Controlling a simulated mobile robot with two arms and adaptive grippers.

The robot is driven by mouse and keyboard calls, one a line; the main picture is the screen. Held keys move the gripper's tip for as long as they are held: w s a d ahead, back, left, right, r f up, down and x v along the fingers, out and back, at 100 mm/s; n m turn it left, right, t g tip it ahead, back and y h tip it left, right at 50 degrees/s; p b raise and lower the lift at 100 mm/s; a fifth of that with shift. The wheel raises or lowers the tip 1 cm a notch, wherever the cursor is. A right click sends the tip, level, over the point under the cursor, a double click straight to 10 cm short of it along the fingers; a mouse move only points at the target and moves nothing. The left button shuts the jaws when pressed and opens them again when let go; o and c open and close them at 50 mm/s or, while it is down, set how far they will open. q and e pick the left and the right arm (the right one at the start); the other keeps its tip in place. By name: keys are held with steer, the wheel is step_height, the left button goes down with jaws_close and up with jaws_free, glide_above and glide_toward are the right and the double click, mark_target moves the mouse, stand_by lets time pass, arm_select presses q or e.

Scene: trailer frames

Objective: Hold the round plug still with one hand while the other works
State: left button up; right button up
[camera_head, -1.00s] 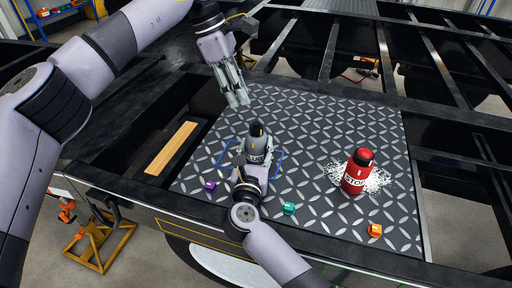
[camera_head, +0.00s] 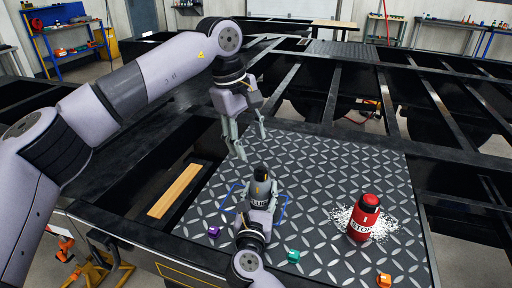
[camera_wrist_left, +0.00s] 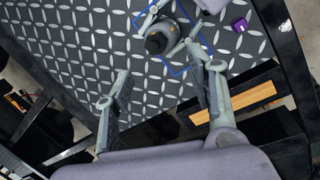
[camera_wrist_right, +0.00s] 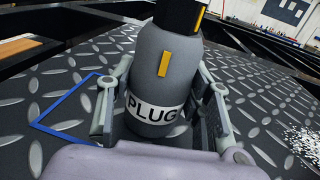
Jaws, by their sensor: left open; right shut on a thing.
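The round plug (camera_head: 261,189) is a grey bottle-shaped piece with a black top, a yellow mark and a white PLUG label. It stands upright on the diamond plate, by a blue outline (camera_head: 232,198). My right gripper (camera_wrist_right: 160,112) is shut around its lower body, with a finger on each side. My left gripper (camera_head: 252,146) is open and empty, above the plate and behind the plug. In the left wrist view the plug (camera_wrist_left: 160,38) lies beyond the spread left fingers (camera_wrist_left: 162,88), apart from them.
A red STOP bottle (camera_head: 364,218) stands on a white speckled patch at the right of the diamond plate (camera_head: 330,165). Purple (camera_head: 214,231), teal (camera_head: 293,256) and orange (camera_head: 383,280) blocks lie near the front. A wooden strip (camera_head: 180,190) lies in the left gap. Open frame gaps surround the plate.

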mark_target(261, 168)
arm_select(q)
steer(key=d+f+m+t, duration=0.1)
steer(key=f+m, duration=0.2)
steer(key=m, duration=0.1)
steer(key=d+f+m+t, duration=0.1)
steer(key=f+m, duration=0.2)
steer(key=m, duration=0.1)
steer(key=w+d+f+m+t+y, duration=0.1)
steer(key=f+m, duration=0.2)
steer(key=m, duration=0.1)
steer(key=shift+f+t, duration=0.2)
steer(key=shift+t, duration=0.1)
steer(key=shift+c, duration=0.3)
steer(key=shift+a, duration=0.1)
steer(key=c, duration=1.1)
steer(key=m+h, duration=0.1)
steer(key=m, duration=0.3)
steer(key=shift+g, duration=0.4)
steer(key=shift+m+h, duration=0.5)
steer(key=shift+m, duration=0.8)
steer(key=o, duration=1.2)
steer(key=shift+g, duration=0.3)
steer(key=shift+c, duration=0.2)
